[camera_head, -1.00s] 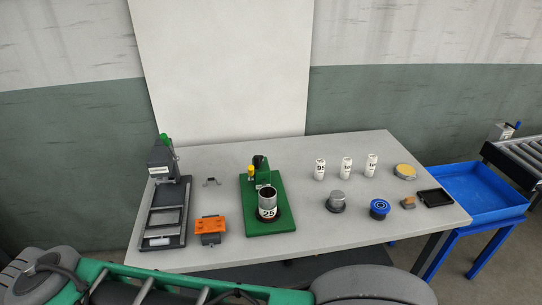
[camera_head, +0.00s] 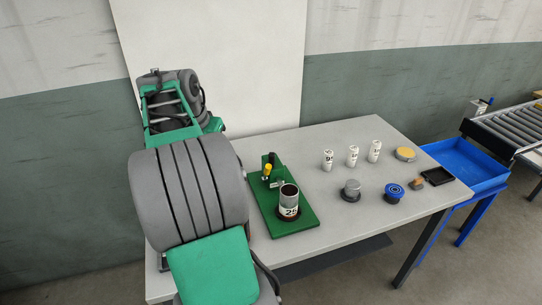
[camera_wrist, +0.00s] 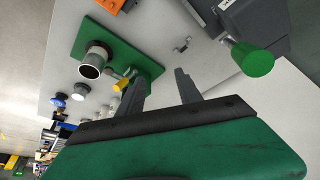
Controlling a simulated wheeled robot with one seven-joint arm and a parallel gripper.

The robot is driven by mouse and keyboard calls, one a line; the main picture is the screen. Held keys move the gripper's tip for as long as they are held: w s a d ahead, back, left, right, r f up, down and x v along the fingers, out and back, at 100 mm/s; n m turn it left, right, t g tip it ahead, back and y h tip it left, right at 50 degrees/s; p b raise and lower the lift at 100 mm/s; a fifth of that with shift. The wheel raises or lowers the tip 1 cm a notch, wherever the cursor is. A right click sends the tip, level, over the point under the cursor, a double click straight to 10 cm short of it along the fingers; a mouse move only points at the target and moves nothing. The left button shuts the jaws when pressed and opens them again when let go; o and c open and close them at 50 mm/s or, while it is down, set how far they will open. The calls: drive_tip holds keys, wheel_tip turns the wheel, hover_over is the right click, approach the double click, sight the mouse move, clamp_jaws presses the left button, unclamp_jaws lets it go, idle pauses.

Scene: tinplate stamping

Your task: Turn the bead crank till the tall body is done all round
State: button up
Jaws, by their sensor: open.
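The tall body (camera_head: 289,201), a grey open cylinder marked 25, stands upright on the green beading machine's base plate (camera_head: 300,224). Its open mouth also shows in the wrist view (camera_wrist: 92,65). The yellow crank knob (camera_head: 267,170) is at the back of the plate, beside a dark upright part. In the wrist view my gripper (camera_wrist: 160,75) is open and empty. The yellow knob (camera_wrist: 122,85) appears just left of its left finger; I cannot tell how far below. In the head view my arm covers the left of the table, and my fingers cannot be made out.
A grey lever press (camera_wrist: 265,25) with a green knob (camera_wrist: 250,58) lies right in the wrist view. An orange-topped block (camera_wrist: 108,5) is at its top. White cylinders (camera_head: 352,156), a grey part (camera_head: 350,190), a blue part (camera_head: 394,193) and a blue bin (camera_head: 470,170) stand right.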

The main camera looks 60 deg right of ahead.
sight(271, 154)
drive_tip(key=s+d+f+m+g, duration=0.25)
drive_tip(key=s+d+m, duration=0.35)
drive_tip(key=s+d, duration=0.55)
drive_tip(key=shift+t, duration=0.25)
drive_tip(key=d+f, duration=0.1)
drive_tip(key=f, duration=0.1)
drive_tip(key=d+f, duration=0.3)
drive_tip(key=f, duration=0.2)
drive_tip(key=shift+w+d, duration=0.2)
drive_tip(key=shift+w, duration=0.15)
drive_tip(key=shift+c, duration=0.5)
clamp_jaws()
drive_tip(key=shift+r, duration=0.1)
